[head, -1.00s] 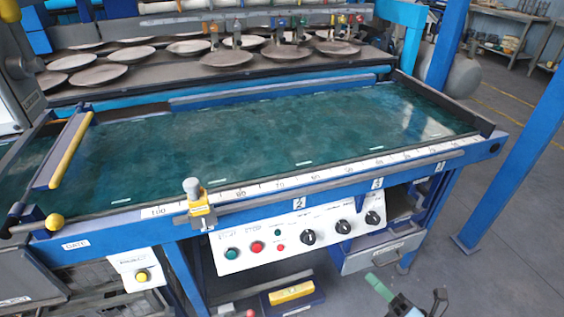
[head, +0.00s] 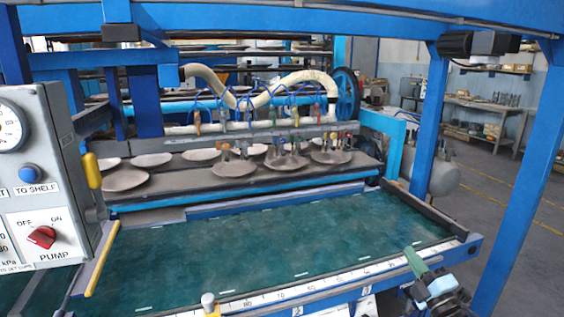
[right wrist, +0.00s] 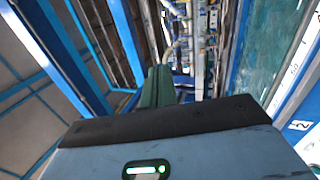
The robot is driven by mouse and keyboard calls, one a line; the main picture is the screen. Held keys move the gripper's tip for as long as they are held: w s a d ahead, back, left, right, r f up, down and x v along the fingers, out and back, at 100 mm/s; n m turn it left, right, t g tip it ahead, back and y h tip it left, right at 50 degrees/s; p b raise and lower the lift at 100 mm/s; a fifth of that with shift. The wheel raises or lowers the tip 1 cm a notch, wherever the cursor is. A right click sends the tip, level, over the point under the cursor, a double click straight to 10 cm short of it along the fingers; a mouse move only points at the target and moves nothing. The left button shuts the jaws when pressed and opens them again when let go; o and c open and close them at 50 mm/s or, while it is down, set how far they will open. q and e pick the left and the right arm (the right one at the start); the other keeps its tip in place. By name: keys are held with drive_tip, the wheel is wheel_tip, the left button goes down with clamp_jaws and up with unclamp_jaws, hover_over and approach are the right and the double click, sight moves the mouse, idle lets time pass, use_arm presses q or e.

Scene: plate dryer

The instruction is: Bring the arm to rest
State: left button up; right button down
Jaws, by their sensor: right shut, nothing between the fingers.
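My right gripper (head: 413,258) shows at the lower right of the head view, with green fingers in front of the near right part of the machine's bed. In the right wrist view its green fingers (right wrist: 157,88) are closed together, with nothing between them. The gripper points up and is clear of the plates and the control knobs. My left gripper is in neither current view.
The plate dryer's green bed (head: 250,245) is bare. Several grey plates (head: 235,168) lie on the shelf behind it. A control box (head: 45,180) with a red pump knob stands at the left. A blue post (head: 525,180) rises at the right, with open floor beyond.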

drive_tip(key=w+d+f+m+g+h, duration=0.1)
drive_tip(key=d+f+m+g+h, duration=0.25)
drive_tip(key=f+m, duration=0.45)
drive_tip(key=d+f+m+g+h, duration=0.3)
drive_tip(key=d+m+h, duration=0.15)
drive_tip(key=m, duration=0.65)
drive_tip(key=s+a+f+y, duration=0.1)
drive_tip(key=s+a+f, duration=0.5)
drive_tip(key=s+f, duration=0.25)
use_arm(q)
drive_tip(key=s+f+g, duration=0.1)
drive_tip(key=s+f, duration=0.3)
drive_tip(key=s, duration=0.1)
drive_tip(key=shift+d+f, duration=0.15)
drive_tip(key=shift+d, duration=0.2)
use_arm(e)
drive_tip(key=s+a+f+g+y, duration=0.1)
drive_tip(key=s+a+f, duration=0.3)
drive_tip(key=s, duration=0.8)
drive_tip(key=s+a+f+g, duration=0.3)
drive_tip(key=s+a+f, duration=0.1)
drive_tip(key=s, duration=0.8)
drive_tip(key=s+a+f+m+g+y, duration=0.1)
drive_tip(key=s+a+f, duration=0.3)
drive_tip(key=s, duration=0.8)
drive_tip(key=shift+s+a+g+y, duration=0.35)
drive_tip(key=shift+a+g, duration=0.1)
drive_tip(key=shift+a, duration=0.2)
